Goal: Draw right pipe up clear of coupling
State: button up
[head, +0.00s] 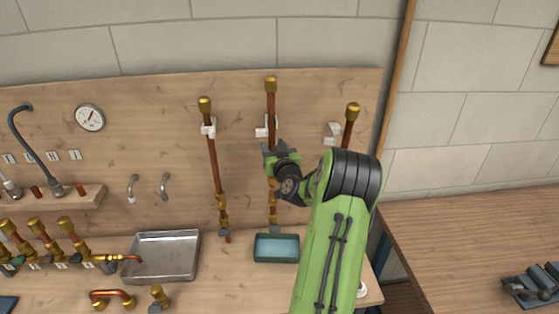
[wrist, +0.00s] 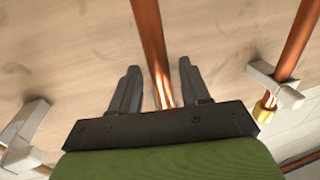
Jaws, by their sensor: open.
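The right pipe (head: 350,126) is copper with a brass cap; its upper end shows just right of a white clip (head: 332,131). My arm hides its lower part and coupling. The middle pipe (head: 271,104) stands upright at a second clip (head: 262,132). My gripper (head: 269,152) is at this middle pipe, below its clip. In the wrist view my gripper (wrist: 158,85) is open, with a copper pipe (wrist: 150,45) running between its fingers. A gap shows beside each finger. The middle pipe's lower end meets brass fittings (head: 272,215).
The left pipe (head: 213,160) leans slightly in its clip (head: 209,127). A green tray (head: 276,259) and a metal tray (head: 190,268) lie on the bench. Brass valves (head: 35,230) stand at the left. A wooden table (head: 440,240) is at the right.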

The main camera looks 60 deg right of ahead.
jog(key=b+v, duration=0.6)
jog(key=v, duration=0.8)
jog(key=shift+a+b, duration=0.15)
jog(key=shift+b, duration=0.25)
